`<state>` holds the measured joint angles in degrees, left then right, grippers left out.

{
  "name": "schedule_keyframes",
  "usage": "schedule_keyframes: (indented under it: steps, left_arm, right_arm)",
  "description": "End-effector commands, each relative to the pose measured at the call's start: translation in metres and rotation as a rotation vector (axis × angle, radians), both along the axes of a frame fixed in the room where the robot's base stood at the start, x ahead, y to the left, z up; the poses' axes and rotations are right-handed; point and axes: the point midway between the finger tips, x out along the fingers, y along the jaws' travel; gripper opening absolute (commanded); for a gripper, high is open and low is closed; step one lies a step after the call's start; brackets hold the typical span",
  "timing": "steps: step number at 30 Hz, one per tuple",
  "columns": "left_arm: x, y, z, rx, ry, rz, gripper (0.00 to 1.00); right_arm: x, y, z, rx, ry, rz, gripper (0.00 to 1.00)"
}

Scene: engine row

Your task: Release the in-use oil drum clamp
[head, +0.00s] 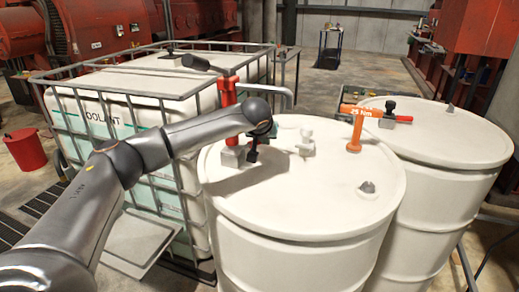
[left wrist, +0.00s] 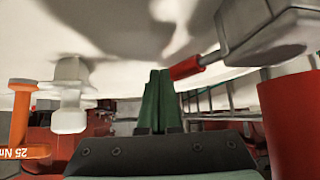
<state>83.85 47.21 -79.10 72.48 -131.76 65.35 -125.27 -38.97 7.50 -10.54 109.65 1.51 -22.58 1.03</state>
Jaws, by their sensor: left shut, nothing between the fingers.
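The in-use oil drum (head: 300,215) is the white drum with the red pump (head: 228,95) standing on its lid. A grey clamp block (head: 231,156) sits at the pump's foot. In the left wrist view, the grey clamp (left wrist: 265,35) has a lever with a red tip (left wrist: 186,68). My left gripper (head: 253,158) is low over the lid, just right of the clamp. Its green fingers (left wrist: 160,95) are shut and empty, right beside the red tip; I cannot tell whether they touch it. My left arm and hand hide the lever in the head view. My right gripper is not in view.
A white fitting (head: 305,140) and an orange 25 Nm tool (head: 356,130) stand on the same lid. A second white drum (head: 445,190) with a black, red-handled fitting (head: 389,115) is at right. A caged coolant tank (head: 110,120) stands at left.

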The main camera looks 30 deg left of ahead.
Motion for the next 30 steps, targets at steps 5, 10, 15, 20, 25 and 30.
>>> schedule_keyframes:
  steps: [5, 10, 15, 20, 25, 30]
  left_arm:
    - [0.000, 0.000, 0.000, 0.001, 0.000, 0.001, 0.00]
    - [0.000, 0.001, 0.000, 0.001, -0.001, 0.001, 0.00]
    - [0.000, 0.001, 0.000, 0.001, -0.001, 0.001, 0.00]
    - [-0.002, 0.000, 0.002, 0.000, -0.001, 0.000, 0.00]
    - [-0.013, -0.005, 0.015, 0.001, -0.004, -0.002, 0.00]
    - [-0.035, -0.015, 0.019, 0.000, -0.001, -0.003, 0.00]
  right_arm:
    - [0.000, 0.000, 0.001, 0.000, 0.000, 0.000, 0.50]
    - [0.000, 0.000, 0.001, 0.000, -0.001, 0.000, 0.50]
    - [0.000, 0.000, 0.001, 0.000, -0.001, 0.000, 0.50]
    - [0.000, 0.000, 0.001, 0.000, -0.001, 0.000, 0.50]
    - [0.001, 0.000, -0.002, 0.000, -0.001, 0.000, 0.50]
    - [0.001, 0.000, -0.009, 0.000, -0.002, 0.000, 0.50]
